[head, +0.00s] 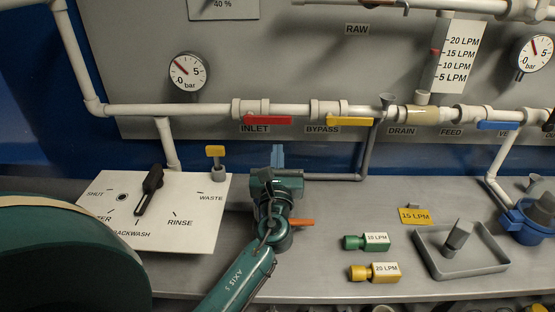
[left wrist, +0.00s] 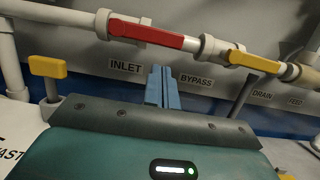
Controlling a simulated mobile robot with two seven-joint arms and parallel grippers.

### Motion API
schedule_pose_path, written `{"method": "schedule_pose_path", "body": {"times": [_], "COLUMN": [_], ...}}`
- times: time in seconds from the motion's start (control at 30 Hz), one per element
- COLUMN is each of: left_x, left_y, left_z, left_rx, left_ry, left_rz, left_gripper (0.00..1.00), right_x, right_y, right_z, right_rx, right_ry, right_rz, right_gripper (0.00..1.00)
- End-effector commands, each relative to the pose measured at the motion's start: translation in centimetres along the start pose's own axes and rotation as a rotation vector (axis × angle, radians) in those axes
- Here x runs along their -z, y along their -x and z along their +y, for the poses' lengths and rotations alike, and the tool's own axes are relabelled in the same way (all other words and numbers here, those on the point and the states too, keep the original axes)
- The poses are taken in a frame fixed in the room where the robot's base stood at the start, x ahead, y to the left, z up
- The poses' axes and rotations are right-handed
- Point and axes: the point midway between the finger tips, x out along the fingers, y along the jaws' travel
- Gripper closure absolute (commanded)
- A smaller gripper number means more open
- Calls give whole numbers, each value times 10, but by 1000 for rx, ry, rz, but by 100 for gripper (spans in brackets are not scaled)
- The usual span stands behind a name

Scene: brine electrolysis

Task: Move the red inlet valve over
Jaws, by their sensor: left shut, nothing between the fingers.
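The red inlet valve handle (head: 268,120) lies along the white pipe, above the INLET label. It also shows large in the left wrist view (left wrist: 146,34), lying along the pipe. My left gripper (head: 277,152) is below the pipe, with its blue fingers pointing up towards the panel. The fingers are shut and empty, below and a little right of the red handle, apart from it. In the left wrist view the blue fingers (left wrist: 162,82) stand between the INLET and BYPASS labels. My right gripper is not in view.
The yellow bypass handle (head: 349,121) lies along the same pipe to the right. A small yellow handle (head: 215,151) stands at the left, by the selector plate (head: 190,222). Green (head: 366,242) and yellow (head: 374,272) fittings and a grey tray (head: 462,275) are on the bench at right.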

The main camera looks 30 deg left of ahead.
Motion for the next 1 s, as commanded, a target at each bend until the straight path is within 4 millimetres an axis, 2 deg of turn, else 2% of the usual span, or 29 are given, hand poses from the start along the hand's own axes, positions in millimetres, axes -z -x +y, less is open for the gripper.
{"method": "schedule_pose_path", "body": {"times": [0.1, 0.33, 1.0], "left_x": [-2, 0, 0], "left_y": [-24, -51, -62], "left_z": [0, 0, -5], "left_rx": [0, 1, -7], "left_ry": [1, 2, 37], "left_rz": [-1, 0, 0], "left_gripper": [100, 100, 100], "right_x": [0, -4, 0], "right_y": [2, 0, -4], "right_z": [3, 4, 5], "right_rx": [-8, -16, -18], "right_ry": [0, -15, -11], "right_rz": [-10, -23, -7], "right_gripper": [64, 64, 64]}}
